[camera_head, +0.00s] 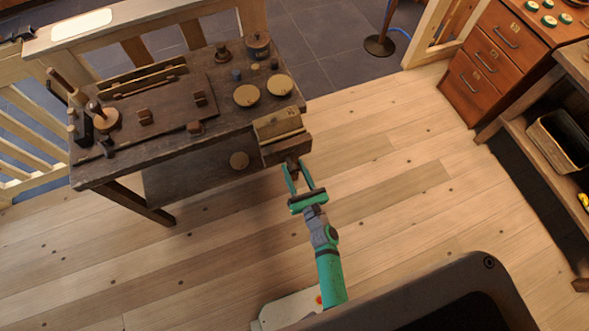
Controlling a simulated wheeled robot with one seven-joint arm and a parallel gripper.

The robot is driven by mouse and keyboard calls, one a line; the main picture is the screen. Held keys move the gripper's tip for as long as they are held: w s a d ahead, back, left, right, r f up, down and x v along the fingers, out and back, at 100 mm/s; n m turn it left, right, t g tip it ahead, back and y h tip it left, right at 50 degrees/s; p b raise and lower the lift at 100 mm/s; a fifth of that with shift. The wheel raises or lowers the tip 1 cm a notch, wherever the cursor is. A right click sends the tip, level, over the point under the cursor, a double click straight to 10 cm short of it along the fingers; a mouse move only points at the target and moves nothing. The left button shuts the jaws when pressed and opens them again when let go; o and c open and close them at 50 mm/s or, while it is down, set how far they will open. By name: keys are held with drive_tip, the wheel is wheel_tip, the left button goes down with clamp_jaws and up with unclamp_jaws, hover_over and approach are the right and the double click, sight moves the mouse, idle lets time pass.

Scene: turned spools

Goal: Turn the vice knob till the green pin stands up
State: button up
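The vice (284,150) is a wooden block fixed at the right front corner of the dark workbench (228,165). A small dark knob (292,164) sticks out of its near face. My green gripper (293,168) reaches up to the knob from the front. Its two fingers are apart, one on each side of the knob. I cannot tell whether they press on it or only surround it. I cannot make out the green pin in this view, nor the knob's turn.
On the bench lie round wooden discs (247,95), small blocks and a turned spool (105,117). A drawer cabinet (492,62) and a shelf with a dark bin (560,140) stand at the right. The plank floor (410,190) between is clear.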

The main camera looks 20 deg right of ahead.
drive_tip(key=c, duration=0.5)
drive_tip(key=shift+m, duration=0.4)
